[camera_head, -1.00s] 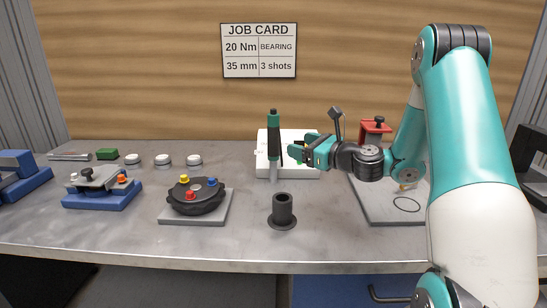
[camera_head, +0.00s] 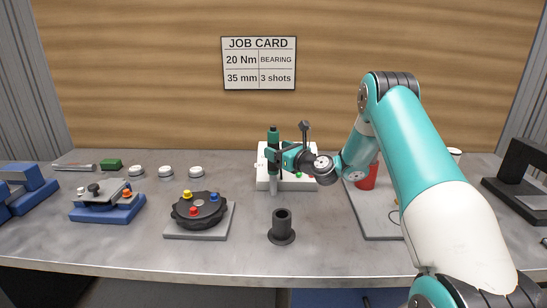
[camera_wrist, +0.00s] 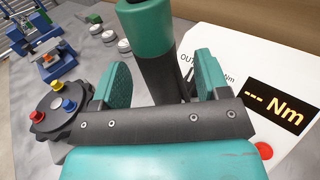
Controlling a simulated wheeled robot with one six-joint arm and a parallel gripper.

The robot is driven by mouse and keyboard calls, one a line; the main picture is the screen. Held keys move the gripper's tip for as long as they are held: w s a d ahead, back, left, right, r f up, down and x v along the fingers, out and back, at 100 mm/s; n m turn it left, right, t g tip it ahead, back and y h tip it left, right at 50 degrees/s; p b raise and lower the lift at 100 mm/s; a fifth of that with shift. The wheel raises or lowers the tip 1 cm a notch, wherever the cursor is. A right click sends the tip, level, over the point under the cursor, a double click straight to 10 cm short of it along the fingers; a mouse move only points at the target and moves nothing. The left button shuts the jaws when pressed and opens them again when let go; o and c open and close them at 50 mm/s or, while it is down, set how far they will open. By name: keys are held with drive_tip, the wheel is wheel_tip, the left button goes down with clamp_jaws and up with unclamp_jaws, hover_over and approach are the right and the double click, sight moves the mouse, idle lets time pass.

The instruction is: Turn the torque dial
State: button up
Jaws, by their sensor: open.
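A green and black torque driver (camera_head: 273,134) stands upright in front of the white tester (camera_head: 262,183). In the wrist view the driver (camera_wrist: 160,62) shows a dark shaft and a wider green upper part; its top is cut off and its lower end is hidden behind my gripper. I cannot make out dial markings. My gripper (camera_head: 275,156) is at the driver's upper part. Its teal fingers (camera_wrist: 160,80) are open on either side of the shaft, with a visible gap at each side. The tester's display (camera_wrist: 274,106) reads "--- Nm".
A job card (camera_head: 259,63) on the back wall reads 20 Nm, bearing, 35 mm, 3 shots. A black holder (camera_head: 282,228) stands in front of the driver. A black rotary fixture (camera_head: 198,208) with coloured knobs is to the left. A red object (camera_head: 367,178) is behind my arm.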

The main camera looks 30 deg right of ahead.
drive_tip(key=w, duration=0.2)
drive_tip(key=w+a+p, duration=0.1)
drive_tip(key=w, duration=0.1)
drive_tip(key=shift+w, duration=0.1)
clamp_jaws()
drive_tip(key=shift+r, duration=0.1)
